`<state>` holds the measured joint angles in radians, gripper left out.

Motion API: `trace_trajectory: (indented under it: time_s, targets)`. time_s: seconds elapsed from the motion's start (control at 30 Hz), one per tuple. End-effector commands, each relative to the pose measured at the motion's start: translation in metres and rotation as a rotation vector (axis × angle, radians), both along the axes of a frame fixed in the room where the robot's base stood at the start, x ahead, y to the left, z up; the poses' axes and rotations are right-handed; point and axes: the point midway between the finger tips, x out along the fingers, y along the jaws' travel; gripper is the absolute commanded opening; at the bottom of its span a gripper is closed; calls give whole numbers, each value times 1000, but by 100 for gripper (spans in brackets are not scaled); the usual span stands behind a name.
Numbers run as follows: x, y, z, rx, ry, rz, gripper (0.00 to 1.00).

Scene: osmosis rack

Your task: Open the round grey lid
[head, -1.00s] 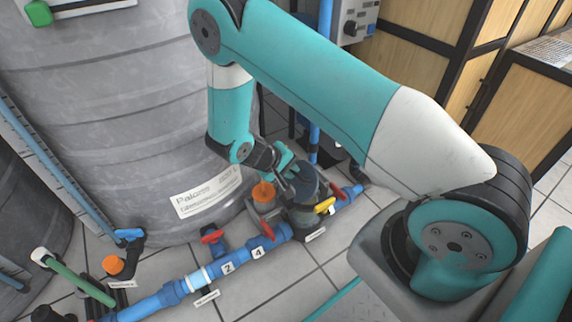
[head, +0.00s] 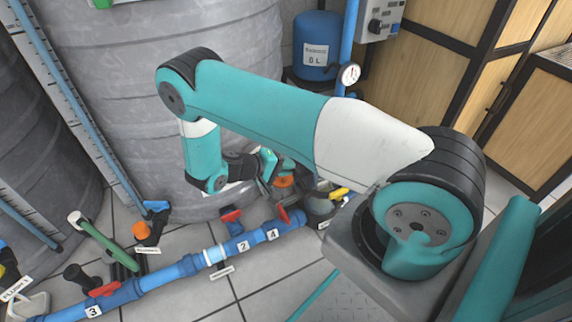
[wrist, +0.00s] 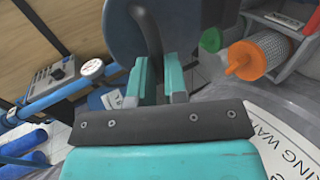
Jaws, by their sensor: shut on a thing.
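The round grey lid (wrist: 122,40) fills the top of the wrist view as a large dark disc with a raised black ridge. My gripper (wrist: 158,80) is shut on this ridge, one teal finger on each side.
A blue pipe (head: 185,268) with red-handled valves runs along the floor. The large grey tank (head: 150,60) stands close behind my gripper. An orange-capped mesh filter (wrist: 258,55) and a gauge (wrist: 92,68) flank the lid.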

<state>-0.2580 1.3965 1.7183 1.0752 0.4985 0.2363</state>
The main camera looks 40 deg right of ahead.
Motion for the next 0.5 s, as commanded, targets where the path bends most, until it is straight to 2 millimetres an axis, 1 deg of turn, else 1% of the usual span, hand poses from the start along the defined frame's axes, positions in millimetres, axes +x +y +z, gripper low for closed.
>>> trace_trajectory:
  time_s: [0.03,0.47,0.5]
  targets:
    - [1,1,-7,13,1,5,0]
    - [0,0,-9,12,3,4,0]
    - [0,0,-9,12,3,4,16]
